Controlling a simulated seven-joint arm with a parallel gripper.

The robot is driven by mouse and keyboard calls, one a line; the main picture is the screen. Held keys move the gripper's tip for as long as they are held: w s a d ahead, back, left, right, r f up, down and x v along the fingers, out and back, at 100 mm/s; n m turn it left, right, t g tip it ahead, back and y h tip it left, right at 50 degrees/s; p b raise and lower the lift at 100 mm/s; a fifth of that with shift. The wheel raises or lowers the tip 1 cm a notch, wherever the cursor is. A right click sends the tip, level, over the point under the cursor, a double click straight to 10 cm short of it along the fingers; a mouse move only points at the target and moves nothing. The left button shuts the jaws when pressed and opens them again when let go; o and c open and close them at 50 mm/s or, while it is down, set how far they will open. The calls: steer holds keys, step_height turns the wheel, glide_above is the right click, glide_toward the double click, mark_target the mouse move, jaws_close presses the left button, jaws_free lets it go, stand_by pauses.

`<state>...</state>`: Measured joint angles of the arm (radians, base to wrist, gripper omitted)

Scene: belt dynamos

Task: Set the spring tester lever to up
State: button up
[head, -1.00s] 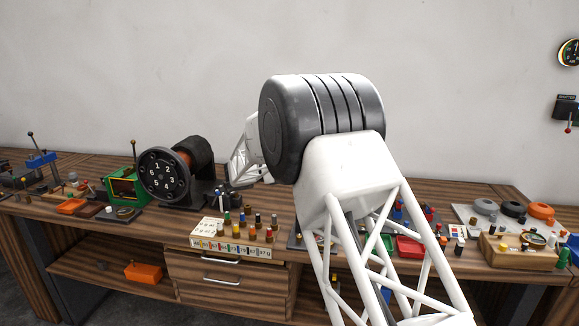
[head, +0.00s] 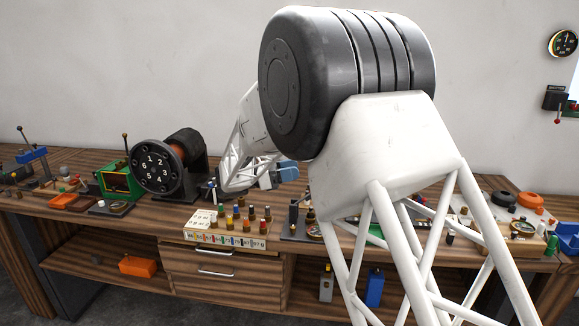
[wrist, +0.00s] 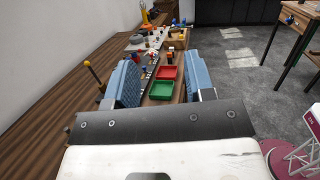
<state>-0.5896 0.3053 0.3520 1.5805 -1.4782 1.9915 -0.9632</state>
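No label marks the spring tester, so I cannot tell for sure which device it is. In the head view a black stand (head: 293,215) with a small round dial (head: 315,231) is on the bench, partly hidden by my arm. A rod lever with an orange-yellow ball knob (wrist: 89,65) stands tilted at the left of the wrist view. A green device (head: 118,180) with an upright ball-topped lever (head: 125,143) is farther left. My gripper (head: 284,174) is above the bench near the black stand. Its blue-grey fingers are wide apart and empty in the wrist view (wrist: 161,82).
A numbered black disc machine (head: 160,168) and a block of coloured pegs (head: 230,235) lie left of my gripper. A wall box with a red lever (head: 557,115) is at the far right.

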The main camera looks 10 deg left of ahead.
steer(key=shift+s+d, duration=0.25)
steer(key=shift+s, duration=0.15)
steer(key=shift+r, duration=0.1)
